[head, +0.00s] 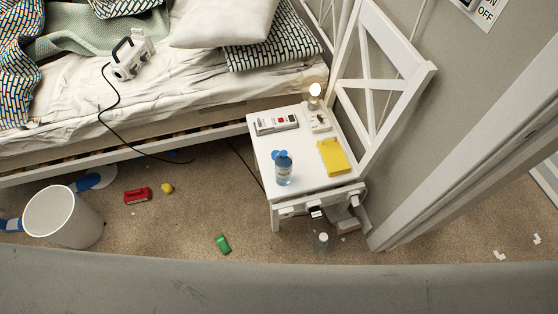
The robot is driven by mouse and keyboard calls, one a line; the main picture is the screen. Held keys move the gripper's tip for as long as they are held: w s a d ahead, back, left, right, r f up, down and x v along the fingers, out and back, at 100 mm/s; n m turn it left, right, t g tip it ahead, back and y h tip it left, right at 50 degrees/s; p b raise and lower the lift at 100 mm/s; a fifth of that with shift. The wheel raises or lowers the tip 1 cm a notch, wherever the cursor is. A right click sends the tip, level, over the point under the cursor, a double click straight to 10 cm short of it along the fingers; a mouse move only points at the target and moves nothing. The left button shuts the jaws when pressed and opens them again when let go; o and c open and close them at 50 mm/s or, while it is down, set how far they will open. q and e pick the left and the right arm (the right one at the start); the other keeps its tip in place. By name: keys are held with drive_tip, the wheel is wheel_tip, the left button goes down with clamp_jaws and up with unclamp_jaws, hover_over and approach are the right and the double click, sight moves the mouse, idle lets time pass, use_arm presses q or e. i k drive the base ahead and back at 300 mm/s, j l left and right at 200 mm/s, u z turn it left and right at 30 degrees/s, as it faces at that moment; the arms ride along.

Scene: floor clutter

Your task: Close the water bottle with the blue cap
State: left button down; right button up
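A small clear-blue water bottle (284,171) with a label stands upright on the white seat of the chair, near its front left. Blue cap-like parts (279,154) show at the bottle's top and just behind it. From this angle I cannot tell whether the cap sits on the neck or lies on the seat behind it. Neither of my grippers shows in the head view.
The chair (296,187) also holds a yellow object (333,157) and a grey-white device (277,124). A white bin (63,217), a red object (138,195) and a green object (222,244) are on the carpet. A bed stands behind.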

sight(284, 159)
drive_tip(key=z, duration=1.7)
drive_tip(key=k+j, duration=0.45)
drive_tip(key=j, duration=0.15)
drive_tip(key=k+j, duration=0.45)
drive_tip(key=j, duration=0.1)
